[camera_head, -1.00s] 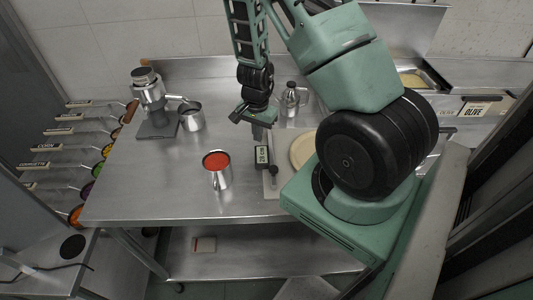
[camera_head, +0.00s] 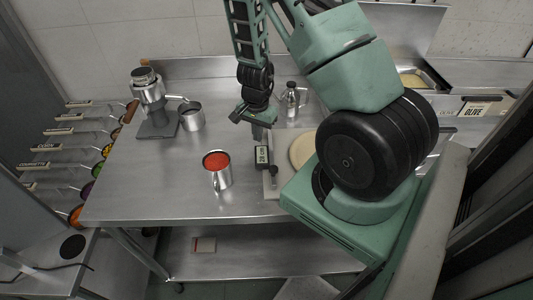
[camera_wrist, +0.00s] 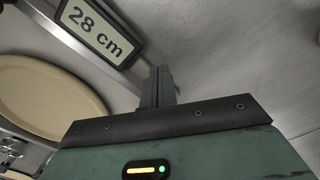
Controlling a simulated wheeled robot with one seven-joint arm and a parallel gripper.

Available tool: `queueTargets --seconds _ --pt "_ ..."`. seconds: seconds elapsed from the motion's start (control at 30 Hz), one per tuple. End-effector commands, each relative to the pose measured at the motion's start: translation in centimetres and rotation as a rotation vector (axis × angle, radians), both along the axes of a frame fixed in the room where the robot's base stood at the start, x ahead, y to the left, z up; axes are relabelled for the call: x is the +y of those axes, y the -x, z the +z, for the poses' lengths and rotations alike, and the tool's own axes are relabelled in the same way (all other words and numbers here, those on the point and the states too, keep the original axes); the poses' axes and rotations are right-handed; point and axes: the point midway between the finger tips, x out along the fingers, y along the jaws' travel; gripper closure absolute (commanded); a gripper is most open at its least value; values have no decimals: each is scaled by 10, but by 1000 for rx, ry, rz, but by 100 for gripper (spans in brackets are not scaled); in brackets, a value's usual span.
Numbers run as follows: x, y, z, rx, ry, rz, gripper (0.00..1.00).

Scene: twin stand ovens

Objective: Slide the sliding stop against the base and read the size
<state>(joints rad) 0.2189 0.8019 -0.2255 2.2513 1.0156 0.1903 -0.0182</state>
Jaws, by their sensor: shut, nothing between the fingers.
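The sliding stop (camera_head: 262,157) is a dark block with a lit display on the steel table, and in the wrist view its display (camera_wrist: 95,27) reads 28 cm. The base (camera_head: 302,151) is a flat, round, pale beige disc just right of the stop in the head view; it also shows at the left of the wrist view (camera_wrist: 45,95). My gripper (camera_head: 257,136) is shut and empty, pointing down just behind the stop.
A steel cup with red contents (camera_head: 218,174) stands left of the stop. A dark knob (camera_head: 273,171) is just in front of it. A glass bottle (camera_head: 290,98) stands behind the base. A steel pot (camera_head: 191,118) and a grinder-like device (camera_head: 148,90) stand at back left.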

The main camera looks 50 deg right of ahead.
Motion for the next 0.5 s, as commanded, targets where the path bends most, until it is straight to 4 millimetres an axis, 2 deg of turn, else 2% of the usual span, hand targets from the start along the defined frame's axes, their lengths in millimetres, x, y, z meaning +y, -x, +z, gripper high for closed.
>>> queueTargets --seconds 0.5 --pt "-12 13 -1 0 0 -2 100"
